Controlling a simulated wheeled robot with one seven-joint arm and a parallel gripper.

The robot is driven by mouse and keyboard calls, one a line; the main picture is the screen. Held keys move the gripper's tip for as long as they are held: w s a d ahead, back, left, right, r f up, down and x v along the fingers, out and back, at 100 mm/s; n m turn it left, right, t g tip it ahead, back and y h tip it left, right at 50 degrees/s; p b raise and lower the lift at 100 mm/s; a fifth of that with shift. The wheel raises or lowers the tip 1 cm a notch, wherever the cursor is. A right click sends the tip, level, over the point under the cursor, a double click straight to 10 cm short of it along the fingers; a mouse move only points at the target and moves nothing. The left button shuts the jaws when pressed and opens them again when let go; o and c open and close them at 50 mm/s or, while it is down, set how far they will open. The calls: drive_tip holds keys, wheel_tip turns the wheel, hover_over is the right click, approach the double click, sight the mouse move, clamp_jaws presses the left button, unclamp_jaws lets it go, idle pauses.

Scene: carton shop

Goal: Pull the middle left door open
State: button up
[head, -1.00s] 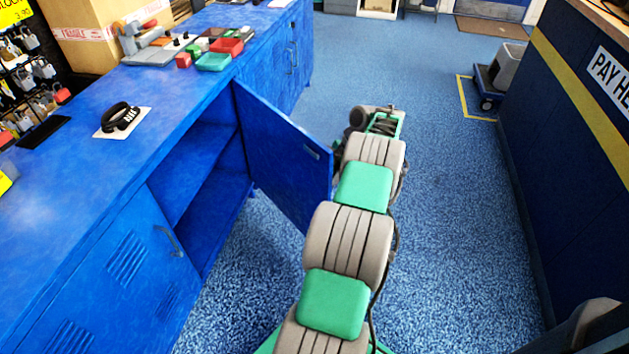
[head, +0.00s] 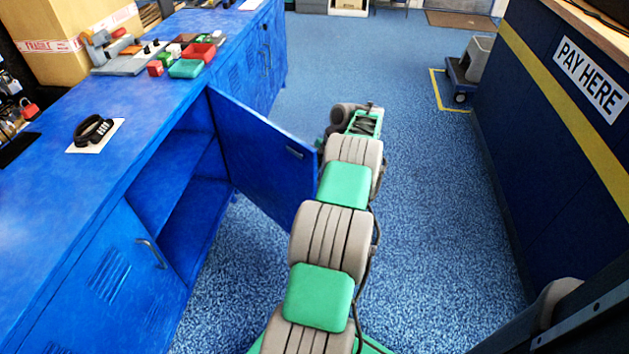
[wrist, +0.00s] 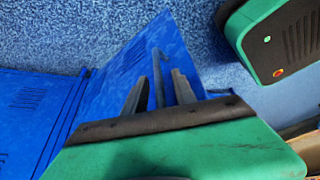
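The blue middle door (head: 262,160) of the counter stands swung well out from its cabinet, hinged on its far side. The head view shows its inner face with a small metal latch piece (head: 294,152). In the wrist view the door's vented outer face (wrist: 125,65) shows, with its bar handle (wrist: 158,70). My gripper (wrist: 160,76) has its two fingers on either side of the handle, with gaps visible, so it looks open around it. In the head view my gripper is hidden behind the door and arm.
The open cabinet (head: 188,190) shows a shelf and looks empty. A nearer closed door (head: 110,285) has its own handle. A trolley (head: 462,82) stands by the dark pay counter (head: 535,150) at right. Blue floor (head: 425,200) is clear between arm and pay counter.

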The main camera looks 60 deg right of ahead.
drive_tip(key=shift+r, duration=0.1)
drive_tip(key=p+v, duration=0.5)
drive_tip(key=v, duration=0.2)
drive_tip(key=shift+r+p, duration=0.3)
drive_tip(key=shift+p, duration=0.1)
